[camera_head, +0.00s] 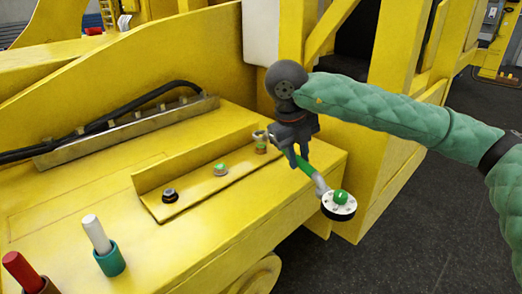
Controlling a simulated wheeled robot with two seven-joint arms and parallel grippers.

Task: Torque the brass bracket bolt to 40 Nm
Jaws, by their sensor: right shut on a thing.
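My right gripper (297,158) comes in from the right and is shut on a tool with a green shaft (306,166). A round black and white dial with a green knob (340,198) is at the tool's lower right end. A small metal ring-like end (260,135) shows left of the gripper, close above the brass-coloured bolt (261,147); I cannot tell whether they touch. The yellow bracket (190,190) also carries a bolt with a green top (221,169) and a dark bolt (170,196). My left gripper is not in view.
A white peg (96,233) stands in a teal sleeve and a red peg (21,271) in a brown and green one, at front left. A black cable (110,118) runs along a metal rail behind the bracket. Yellow upright members stand behind my right gripper. Dark floor is clear at right.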

